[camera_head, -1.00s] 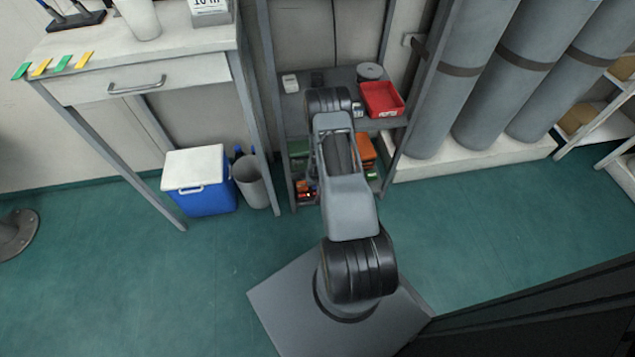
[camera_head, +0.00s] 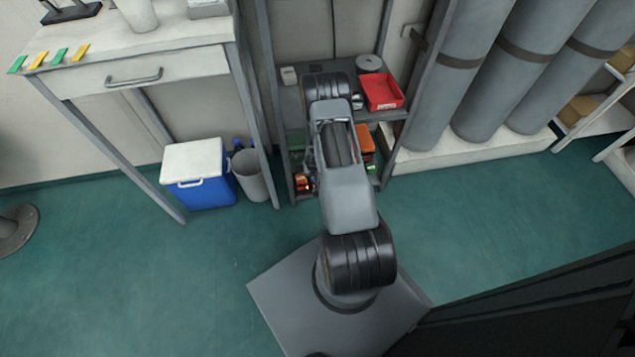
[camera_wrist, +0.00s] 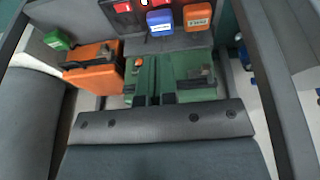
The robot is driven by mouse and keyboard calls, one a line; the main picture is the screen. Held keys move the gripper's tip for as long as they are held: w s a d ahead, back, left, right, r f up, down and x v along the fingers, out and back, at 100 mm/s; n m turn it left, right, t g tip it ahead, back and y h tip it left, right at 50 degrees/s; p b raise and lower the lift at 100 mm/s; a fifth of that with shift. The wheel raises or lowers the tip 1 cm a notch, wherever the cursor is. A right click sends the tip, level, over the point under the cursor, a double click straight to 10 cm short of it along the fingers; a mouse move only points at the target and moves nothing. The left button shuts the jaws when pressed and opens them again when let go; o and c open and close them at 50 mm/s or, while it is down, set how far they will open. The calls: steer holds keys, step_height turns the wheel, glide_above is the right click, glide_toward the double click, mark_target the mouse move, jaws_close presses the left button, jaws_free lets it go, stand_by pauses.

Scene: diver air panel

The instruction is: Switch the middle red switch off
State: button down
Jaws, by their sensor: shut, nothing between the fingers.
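I cannot make out a red switch for certain in either view. In the wrist view, small red pieces (camera_wrist: 122,7) show at the top edge, partly cut off, and I cannot tell what they are. My arm reaches over the shelf unit in the head view and covers its middle. My gripper's fingers cannot be made out in either view. The wrist view looks at an orange case (camera_wrist: 94,68), green cases (camera_wrist: 186,72), a blue box (camera_wrist: 160,21) and a small orange box (camera_wrist: 198,18).
A grey shelf unit (camera_head: 291,100) holds a red tray (camera_head: 381,91). Grey cylinders (camera_head: 435,85) stand to its right. A waste bin (camera_head: 254,178), a blue cooler (camera_head: 200,180) and a white-topped bench (camera_head: 130,45) stand to the left. The green floor (camera_head: 150,280) is clear in front.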

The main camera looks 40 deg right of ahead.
steer(key=b+x, duration=0.1)
steer(key=x, duration=0.3)
steer(key=b+x, duration=0.2)
steer(key=x, duration=0.2)
steer(key=b+x, duration=0.2)
steer(key=x, duration=0.2)
steer(key=shift+s+f, duration=0.25)
steer(key=shift+s, duration=0.05)
steer(key=shift+f+b, duration=0.55)
steer(key=shift+f, duration=0.25)
